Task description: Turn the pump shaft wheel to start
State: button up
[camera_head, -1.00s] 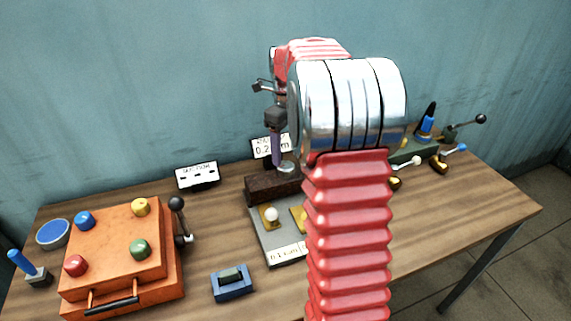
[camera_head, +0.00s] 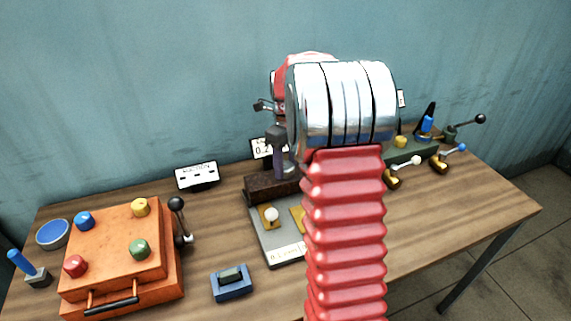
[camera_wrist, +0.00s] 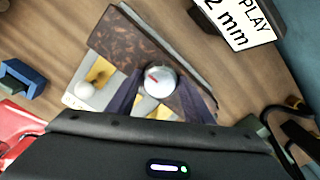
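A round silver knob with a red mark (camera_wrist: 159,80) sits on a rusty brown block (camera_wrist: 120,45). It may be the pump shaft wheel; no label tells. In the wrist view my gripper (camera_wrist: 160,88) has its two dark purple fingers apart, one on each side of the knob. Narrow gaps seem to show, so I see no firm contact. In the head view my gripper (camera_head: 280,176) points down at the brown block (camera_head: 262,188), and the knob is mostly hidden behind it.
An orange box with coloured knobs (camera_head: 120,240) stands left. A blue switch (camera_head: 232,284) lies in front. A white ball-topped lever (camera_head: 271,214) is on the grey base. Brass valves (camera_head: 395,178) stand right. A display sign (camera_wrist: 232,22) is close behind. Bare table lies at front right.

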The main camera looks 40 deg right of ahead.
jog(key=c, duration=0.6)
